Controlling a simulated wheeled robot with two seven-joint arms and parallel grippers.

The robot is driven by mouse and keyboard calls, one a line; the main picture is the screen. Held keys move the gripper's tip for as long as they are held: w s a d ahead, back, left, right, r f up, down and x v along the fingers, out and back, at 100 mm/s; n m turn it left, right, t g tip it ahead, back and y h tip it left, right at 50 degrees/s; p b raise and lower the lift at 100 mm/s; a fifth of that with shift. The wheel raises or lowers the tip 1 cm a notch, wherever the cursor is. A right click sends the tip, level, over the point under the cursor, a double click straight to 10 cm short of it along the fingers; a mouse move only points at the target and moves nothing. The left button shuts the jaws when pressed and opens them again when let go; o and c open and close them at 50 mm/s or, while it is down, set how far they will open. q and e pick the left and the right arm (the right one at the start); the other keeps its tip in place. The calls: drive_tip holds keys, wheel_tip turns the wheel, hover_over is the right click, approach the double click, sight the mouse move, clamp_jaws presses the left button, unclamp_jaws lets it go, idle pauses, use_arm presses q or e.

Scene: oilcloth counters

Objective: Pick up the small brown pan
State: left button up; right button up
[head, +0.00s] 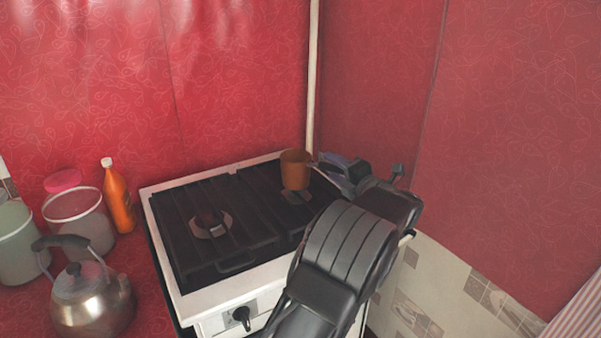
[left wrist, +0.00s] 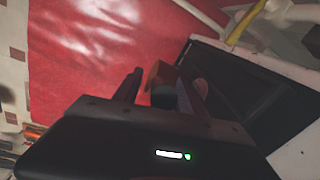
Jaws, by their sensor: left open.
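The small brown pan (head: 294,171) stands upright at the back right of the black stove top (head: 232,262). My left gripper (head: 326,167) is just right of the pan, with its fingertips close to the pan's right side, where a handle would be. The fingers hide that side, so I cannot tell whether they touch it. In the left wrist view the pan (left wrist: 156,74) shows in part between the open fingers of my left gripper (left wrist: 163,85). My right gripper is in neither view.
A metal kettle (head: 90,300), an orange bottle (head: 118,198) and a lidded glass jar (head: 78,218) stand on the red counter left of the stove. Red walls rise close behind and right of the stove. The stove's left part is clear.

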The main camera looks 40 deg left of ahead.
use_arm(q)
drive_tip(key=shift+c, duration=0.4)
clamp_jaws()
idle(0.9)
